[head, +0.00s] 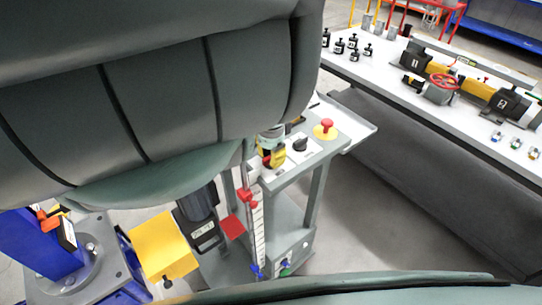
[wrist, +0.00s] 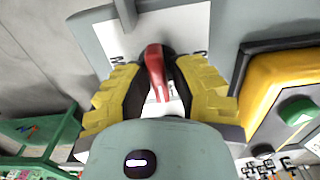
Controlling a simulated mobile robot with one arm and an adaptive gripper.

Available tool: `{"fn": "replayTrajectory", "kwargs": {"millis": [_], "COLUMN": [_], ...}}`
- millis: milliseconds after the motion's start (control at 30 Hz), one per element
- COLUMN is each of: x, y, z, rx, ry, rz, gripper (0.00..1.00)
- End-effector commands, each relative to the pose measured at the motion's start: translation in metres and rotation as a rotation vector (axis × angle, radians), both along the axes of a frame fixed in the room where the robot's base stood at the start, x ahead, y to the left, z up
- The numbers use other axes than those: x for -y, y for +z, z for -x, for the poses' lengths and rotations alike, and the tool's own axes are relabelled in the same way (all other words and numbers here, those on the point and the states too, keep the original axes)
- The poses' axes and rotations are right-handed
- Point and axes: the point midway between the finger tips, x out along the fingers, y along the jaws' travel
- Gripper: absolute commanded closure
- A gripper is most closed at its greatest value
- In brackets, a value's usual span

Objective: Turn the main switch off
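The main switch shows in the wrist view as a red handle (wrist: 155,64) on a white plate (wrist: 187,27) with dark markings on either side. My gripper (wrist: 160,75) has its yellow-and-black fingers on both sides of the handle. A narrow gap shows beside the handle, so the fingers look open around it; contact is hard to judge. In the head view my gripper (head: 272,157) is at the left end of the control panel (head: 322,147), partly behind my arm. The switch is mostly hidden there.
The panel also carries a black knob (head: 300,144) and a red emergency button (head: 326,126) on yellow. A green button (wrist: 297,111) on a yellow box is right of my gripper in the wrist view. A long workbench (head: 385,75) with devices stands at the right.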

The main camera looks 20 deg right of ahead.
Motion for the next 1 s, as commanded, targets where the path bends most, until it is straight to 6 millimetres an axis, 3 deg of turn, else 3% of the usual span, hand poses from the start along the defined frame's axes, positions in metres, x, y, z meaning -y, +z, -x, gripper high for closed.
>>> {"fn": "replayTrajectory", "kwargs": {"millis": [433,1000], "x": [0.0,0.0], "y": [0.006,0.066], "z": [0.0,-0.001], "rx": [-0.001,0.001], "ry": [0.0,0.002], "rz": [-0.001,0.0], "gripper": [0.72,0.72]}}
